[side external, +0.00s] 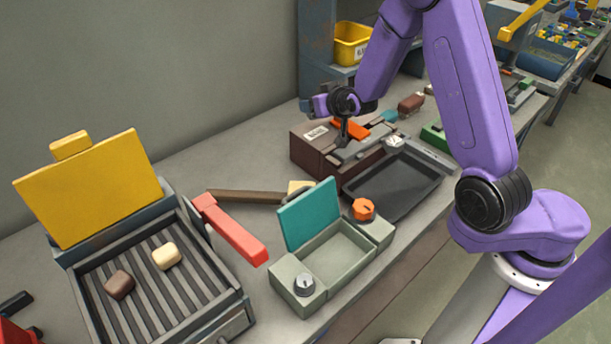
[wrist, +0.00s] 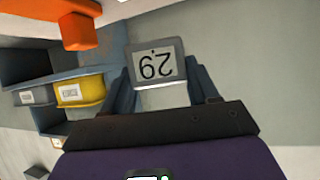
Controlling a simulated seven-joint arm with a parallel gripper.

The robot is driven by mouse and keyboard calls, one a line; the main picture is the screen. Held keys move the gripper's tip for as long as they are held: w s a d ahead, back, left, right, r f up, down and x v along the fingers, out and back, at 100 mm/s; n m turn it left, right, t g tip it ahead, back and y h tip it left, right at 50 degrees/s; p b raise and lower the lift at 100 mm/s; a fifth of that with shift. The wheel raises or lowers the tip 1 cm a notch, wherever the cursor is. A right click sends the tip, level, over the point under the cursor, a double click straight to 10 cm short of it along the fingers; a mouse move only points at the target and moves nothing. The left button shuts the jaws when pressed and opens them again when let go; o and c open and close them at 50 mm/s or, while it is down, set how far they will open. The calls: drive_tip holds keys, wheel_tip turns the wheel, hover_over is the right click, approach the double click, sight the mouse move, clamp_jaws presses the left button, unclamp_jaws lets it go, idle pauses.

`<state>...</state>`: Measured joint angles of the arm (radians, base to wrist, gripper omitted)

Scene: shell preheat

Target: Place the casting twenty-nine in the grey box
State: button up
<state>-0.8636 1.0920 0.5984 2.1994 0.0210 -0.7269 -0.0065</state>
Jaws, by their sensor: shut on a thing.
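My gripper (side external: 344,134) points down over the brown case (side external: 318,162) at the back of the bench in the side external view. In the wrist view, my gripper (wrist: 162,88) is shut on a small grey block with a pale label, the casting twenty-nine (wrist: 157,66); the label's 29 reads upside down. The casting cannot be made out in the side view. The grey-green box (side external: 340,262) stands at the front of the bench, its teal lid (side external: 308,213) raised. Its visible inside looks empty.
An orange knob (side external: 362,209) and a grey knob (side external: 304,284) flank the box. A hammer (side external: 245,196), red bar (side external: 232,229) and grill with raised yellow lid (side external: 88,190) stand left. A yellow bin (side external: 351,43) is behind.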

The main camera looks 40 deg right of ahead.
drive_tip(key=w+a, duration=0.1)
drive_tip(key=w+a+m+h, duration=0.1)
drive_tip(key=w, duration=0.1)
drive_tip(key=w+a+m+h, duration=0.1)
drive_tip(key=shift+w+f+g, duration=0.35)
drive_tip(key=shift+g, duration=0.05)
drive_tip(key=w+a+f+m+g+h, duration=0.1)
drive_tip(key=a+f+m+h, duration=0.1)
drive_tip(key=a, duration=0.3)
drive_tip(key=m+g+h, duration=0.1)
drive_tip(key=m, duration=0.1)
hover_over(264, 180)
wheel_tip(264, 180, down, 9)
drive_tip(key=shift+f, duration=2.3)
drive_tip(key=shift+f, duration=0.15)
drive_tip(key=o, duration=1.1)
